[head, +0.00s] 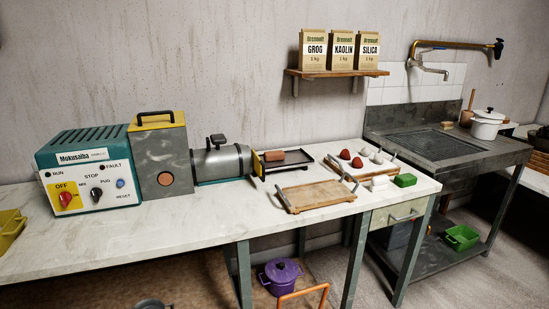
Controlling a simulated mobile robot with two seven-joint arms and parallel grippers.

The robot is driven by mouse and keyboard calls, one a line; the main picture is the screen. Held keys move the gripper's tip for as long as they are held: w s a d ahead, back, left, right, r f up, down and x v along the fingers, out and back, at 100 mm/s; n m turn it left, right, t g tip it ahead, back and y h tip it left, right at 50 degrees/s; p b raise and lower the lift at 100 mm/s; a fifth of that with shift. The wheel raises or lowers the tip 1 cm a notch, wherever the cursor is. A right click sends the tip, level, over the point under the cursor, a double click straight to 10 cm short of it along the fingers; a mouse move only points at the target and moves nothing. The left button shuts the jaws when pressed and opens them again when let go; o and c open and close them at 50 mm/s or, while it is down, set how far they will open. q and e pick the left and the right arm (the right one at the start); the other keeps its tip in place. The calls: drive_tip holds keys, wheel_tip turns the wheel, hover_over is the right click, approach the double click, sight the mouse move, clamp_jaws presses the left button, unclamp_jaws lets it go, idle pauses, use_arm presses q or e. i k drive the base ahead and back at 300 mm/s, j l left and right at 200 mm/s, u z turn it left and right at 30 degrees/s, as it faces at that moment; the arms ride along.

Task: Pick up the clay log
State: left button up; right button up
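A short terracotta-brown clay log (274,156) lies at the left end of a dark tray (297,164), just right of the nozzle of a grey machine barrel (222,163) on the counter. A yellow-edged dark plate (257,163) stands between the barrel and the log. I cannot tell whether the log touches the plate. Neither of my grippers is in the head view.
A wooden board (318,194) lies in front of the tray. The teal control box (88,165) fills the left. The counter's front strip (170,228) is clear.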

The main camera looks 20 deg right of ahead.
sight(276, 156)
drive_tip(key=i+l, duration=0.1)
drive_tip(key=l, duration=0.3)
drive_tip(key=i+l, duration=0.15)
drive_tip(key=l, duration=0.2)
drive_tip(key=i+l, duration=0.1)
drive_tip(key=l, duration=0.3)
drive_tip(key=i+l, duration=0.15)
drive_tip(key=l, duration=0.25)
drive_tip(key=l+u, duration=0.1)
drive_tip(key=u, duration=0.25)
drive_tip(key=l+u, duration=0.15)
drive_tip(key=u, duration=0.15)
drive_tip(key=l+u, duration=0.1)
drive_tip(key=u, duration=0.25)
